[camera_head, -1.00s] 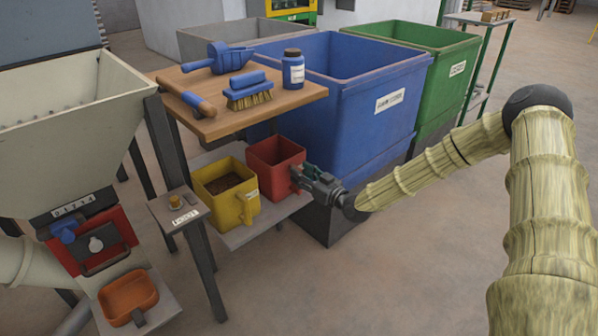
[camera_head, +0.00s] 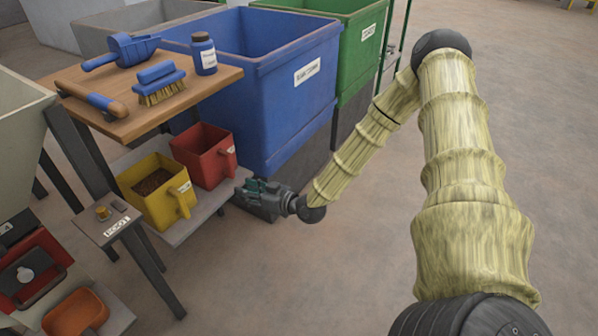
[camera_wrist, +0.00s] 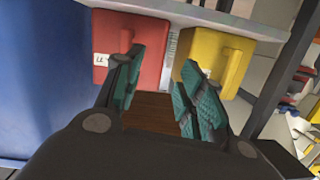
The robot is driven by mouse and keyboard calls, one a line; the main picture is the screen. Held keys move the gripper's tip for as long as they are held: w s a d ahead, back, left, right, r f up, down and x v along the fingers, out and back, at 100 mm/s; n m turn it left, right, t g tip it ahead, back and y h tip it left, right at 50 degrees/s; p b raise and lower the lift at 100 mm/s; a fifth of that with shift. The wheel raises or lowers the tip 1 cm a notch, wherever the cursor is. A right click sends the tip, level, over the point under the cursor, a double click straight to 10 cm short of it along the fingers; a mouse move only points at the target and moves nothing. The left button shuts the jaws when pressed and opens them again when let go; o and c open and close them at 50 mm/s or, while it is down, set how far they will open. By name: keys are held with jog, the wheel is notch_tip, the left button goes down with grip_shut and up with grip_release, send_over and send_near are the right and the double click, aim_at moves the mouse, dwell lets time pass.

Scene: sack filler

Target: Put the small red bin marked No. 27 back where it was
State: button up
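The small red bin (camera_head: 197,158) stands upright on the lower shelf (camera_head: 207,206) under the wooden tabletop, its handle (camera_head: 230,158) facing right. It also shows in the wrist view (camera_wrist: 128,40), with a white label too small to read surely. The yellow bin (camera_head: 150,190), filled with brown stuff, stands beside it on the shelf; it appears right of the red bin in the wrist view (camera_wrist: 223,60). My gripper (camera_head: 243,188) is to the right of the red bin, apart from its handle. In the wrist view its green-padded fingers (camera_wrist: 160,83) are spread and hold nothing.
The blue container (camera_head: 290,85) stands right behind the shelf, close to my gripper. A wooden tabletop (camera_head: 120,125) with a scoop, brush and jar overhangs the bins. A small post table (camera_head: 110,225) stands front left. The floor at right (camera_head: 350,260) is open.

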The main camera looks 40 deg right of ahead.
jog(key=s+a+f+m+g+h, duration=0.2)
jog(key=s+a+f+g, duration=0.75)
jog(key=s+f, duration=0.7)
jog(key=s+f+g+h, duration=0.2)
jog(key=s, duration=1)
jog(key=s+f+m+g+h, duration=0.1)
jog(key=s+f+g+h, duration=0.1)
jog(key=s, duration=1.1)
jog(key=shift+a+f+m+g, duration=0.25)
jog(key=shift+m+g, duration=0.05)
jog(key=shift+g, duration=0.35)
jog(key=shift+w, duration=0.1)
